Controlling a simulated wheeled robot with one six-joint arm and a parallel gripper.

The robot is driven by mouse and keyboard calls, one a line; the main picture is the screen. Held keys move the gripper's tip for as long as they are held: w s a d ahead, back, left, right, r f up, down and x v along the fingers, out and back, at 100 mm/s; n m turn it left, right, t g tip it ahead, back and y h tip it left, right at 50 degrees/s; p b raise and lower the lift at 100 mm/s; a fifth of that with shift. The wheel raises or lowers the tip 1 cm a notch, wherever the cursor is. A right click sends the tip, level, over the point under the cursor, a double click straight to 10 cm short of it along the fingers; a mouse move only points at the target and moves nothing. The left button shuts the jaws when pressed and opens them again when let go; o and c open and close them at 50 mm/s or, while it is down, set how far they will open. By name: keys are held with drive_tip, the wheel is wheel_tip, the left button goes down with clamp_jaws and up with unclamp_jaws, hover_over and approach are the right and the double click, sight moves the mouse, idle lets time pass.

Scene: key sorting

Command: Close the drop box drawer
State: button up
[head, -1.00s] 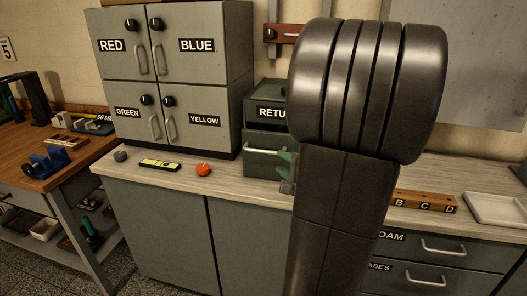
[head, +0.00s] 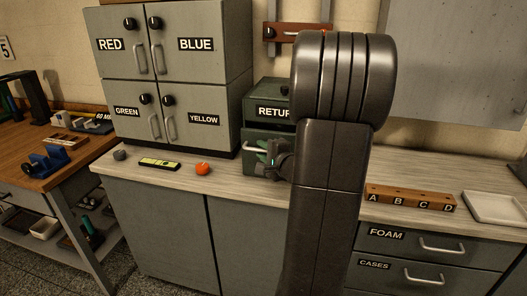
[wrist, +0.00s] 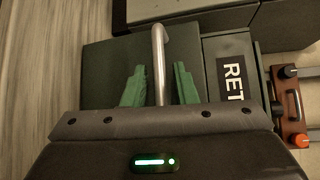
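The green drop box (head: 272,93) with a "RETU…" label stands on the counter, right of the grey cabinet. Its lower drawer (head: 258,134) appears to stick out in front of the labelled face. The drawer's silver bar handle (wrist: 160,60) shows in the wrist view. My gripper (wrist: 160,85) is open. Its two green fingers lie on either side of the handle, with a gap on each side. In the head view my gripper (head: 268,152) is at the drawer front, and my arm hides the box's right side.
A grey cabinet (head: 175,75) with colour-labelled doors stands left of the box. A red-orange object (head: 202,169) and a yellow-green level (head: 160,164) lie on the counter. A wooden A–D block (head: 410,199) and a white tray (head: 495,208) are at the right.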

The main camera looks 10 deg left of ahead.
clamp_jaws()
drive_tip(key=w+b, duration=0.2)
drive_tip(key=w, duration=0.3)
drive_tip(key=shift+w+d+r+b, duration=0.1)
drive_tip(key=shift+w+d+b, duration=0.05)
drive_tip(key=shift+w+b, duration=0.25)
drive_tip(key=shift+o, duration=1.2)
unclamp_jaws()
